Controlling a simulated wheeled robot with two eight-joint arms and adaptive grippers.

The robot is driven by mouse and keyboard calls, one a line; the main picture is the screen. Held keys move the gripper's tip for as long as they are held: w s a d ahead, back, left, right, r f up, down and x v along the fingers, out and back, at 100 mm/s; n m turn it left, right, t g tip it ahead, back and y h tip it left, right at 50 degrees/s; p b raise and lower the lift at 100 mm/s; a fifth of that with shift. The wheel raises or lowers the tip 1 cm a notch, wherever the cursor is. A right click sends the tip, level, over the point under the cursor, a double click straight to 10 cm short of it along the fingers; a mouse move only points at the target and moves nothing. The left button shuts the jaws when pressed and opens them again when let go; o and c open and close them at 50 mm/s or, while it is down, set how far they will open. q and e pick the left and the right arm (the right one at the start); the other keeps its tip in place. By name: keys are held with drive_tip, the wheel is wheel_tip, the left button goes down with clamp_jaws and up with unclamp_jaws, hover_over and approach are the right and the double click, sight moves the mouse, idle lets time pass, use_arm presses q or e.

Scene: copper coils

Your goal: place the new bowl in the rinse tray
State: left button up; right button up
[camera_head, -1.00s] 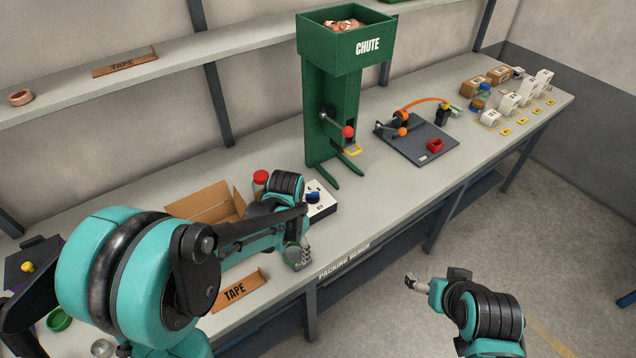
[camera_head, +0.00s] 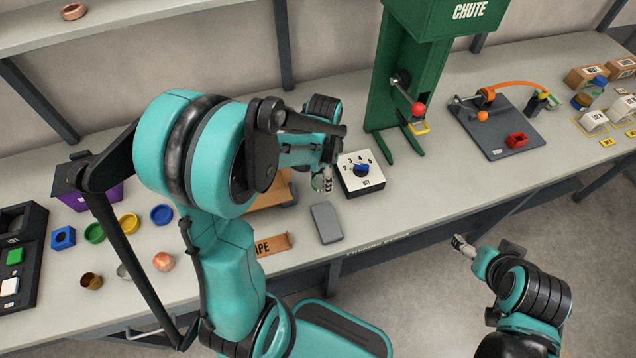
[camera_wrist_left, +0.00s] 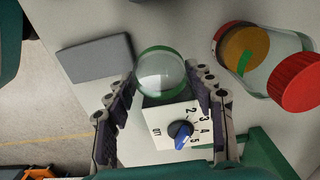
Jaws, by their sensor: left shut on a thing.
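My left gripper (camera_head: 322,180) is over the bench, just left of the dial box (camera_head: 360,172). In the left wrist view its fingers (camera_wrist_left: 160,76) are shut on a clear round glass bowl (camera_wrist_left: 161,66) with a green-tinted rim. The bowl hides part of the dial box behind it. In the head view the bowl is too small and covered to make out well. My right gripper (camera_head: 462,243) is off the bench's front edge; its finger gap is too small to read. I cannot surely identify a rinse tray; a flat grey slab (camera_head: 326,222) lies near the left gripper.
A jar with a red lid (camera_wrist_left: 297,82) is near the left gripper. Coloured rings (camera_head: 130,224), small cups (camera_head: 92,281) and a purple container (camera_head: 95,197) stand at left. The green chute (camera_head: 388,95) rises behind.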

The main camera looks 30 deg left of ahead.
sight(315, 183)
use_arm(q)
drive_tip(key=a+f, duration=0.1)
drive_tip(key=a, duration=0.1)
drive_tip(key=shift+w+a+f, duration=0.2)
drive_tip(key=shift+a+f, duration=0.1)
drive_tip(key=shift+f, duration=0.05)
drive_tip(key=shift+f+b, duration=1.05)
drive_tip(key=shift+f, duration=0.9)
drive_tip(key=shift+f, duration=0.1)
drive_tip(key=o, duration=1.2)
